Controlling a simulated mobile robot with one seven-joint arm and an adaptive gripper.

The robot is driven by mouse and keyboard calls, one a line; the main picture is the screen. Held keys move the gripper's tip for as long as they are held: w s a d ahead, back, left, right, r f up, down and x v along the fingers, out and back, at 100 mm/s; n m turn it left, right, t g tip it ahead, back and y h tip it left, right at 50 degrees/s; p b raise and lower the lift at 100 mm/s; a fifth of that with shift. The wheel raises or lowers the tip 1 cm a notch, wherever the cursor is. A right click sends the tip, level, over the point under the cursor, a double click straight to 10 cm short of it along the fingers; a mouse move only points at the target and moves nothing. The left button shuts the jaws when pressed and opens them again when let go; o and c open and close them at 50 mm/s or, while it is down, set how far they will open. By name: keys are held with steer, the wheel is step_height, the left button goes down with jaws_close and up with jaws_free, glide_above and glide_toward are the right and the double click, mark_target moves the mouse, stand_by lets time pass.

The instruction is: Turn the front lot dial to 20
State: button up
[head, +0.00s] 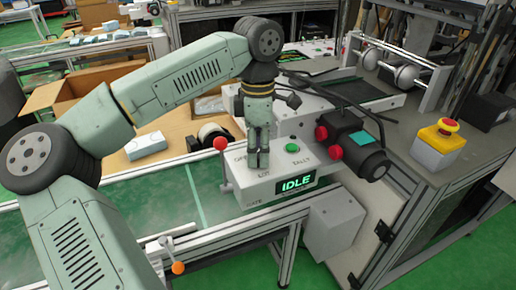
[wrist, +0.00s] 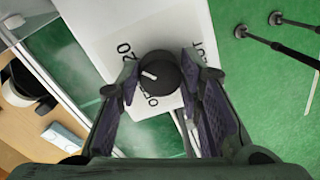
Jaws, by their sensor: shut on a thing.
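The black lot dial (wrist: 160,70) shows in the wrist view on the white face of a control box, with a short white mark on its left part. A "20" label (wrist: 124,48) is printed up and to the left of the dial; other lettering is partly covered. My gripper (wrist: 162,82) is shut on the dial, with one finger at each side. In the head view my gripper (head: 258,158) points down onto the control box (head: 268,190), and its fingers hide the dial there.
A dark motor-like unit (head: 350,145) stands at right. A red-and-yellow stop button (head: 446,127) is farther right.

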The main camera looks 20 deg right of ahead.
mark_target(258, 151)
steer(key=o, duration=1.2)
steer(key=shift+c, duration=0.2)
step_height(258, 151, up, 12)
steer(key=shift+w+d, duration=0.15)
steer(key=shift+w, duration=0.1)
